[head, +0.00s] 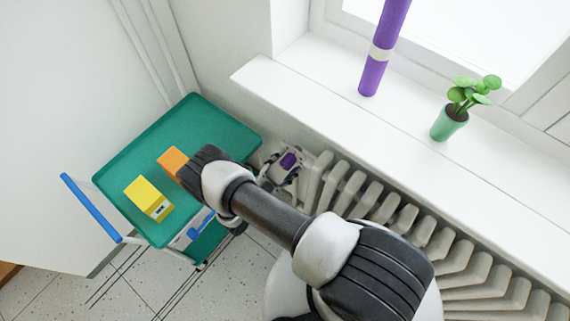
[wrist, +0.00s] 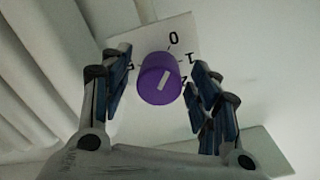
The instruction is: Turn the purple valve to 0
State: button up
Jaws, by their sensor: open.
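My gripper (wrist: 159,76) is open, with fingers on both sides of the valve and gaps showing. In the head view the valve (head: 288,160) shows small at the radiator's left end, beside partly hidden gripper parts.
The radiator (head: 390,212) runs under the white windowsill (head: 315,85), which holds a purple cylinder (head: 375,70) and a potted plant (head: 449,124). A green-topped cart (head: 190,118) stands left, carrying a yellow box (head: 149,198) and an orange box (head: 172,162).

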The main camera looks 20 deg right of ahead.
jog(key=shift+a, duration=0.1)
jog(key=v, duration=1.2)
jog(key=shift+r, duration=0.2)
jog(key=w+d+r+m+g+y, duration=0.15)
jog(key=r+m+g, duration=0.35)
jog(key=r+m, duration=0.6)
jog(key=w+d+r+m+g+y, duration=0.1)
jog(key=d+r+m+g, duration=0.3)
jog(key=r+m, duration=0.7)
jog(key=s+d+r+m+t+y, duration=0.1)
jog(key=s+r+m+y, duration=0.3)
jog(key=r+m, duration=0.3)
jog(key=s+d+r+m+t+y, duration=0.1)
jog(key=s+r+m+y, duration=0.3)
jog(key=m, duration=1.1)
jog(key=s+d+r+m+t+y, duration=0.1)
jog(key=s+d+r+m+y, duration=0.2)
jog(key=s+r+m, duration=0.5)
notch_tip(320, 180, up, 4)
jog(key=m+y, duration=0.1)
jog(key=m, duration=0.2)
jog(key=shift+s+f, duration=0.2)
jog(key=shift+s, duration=0.2)
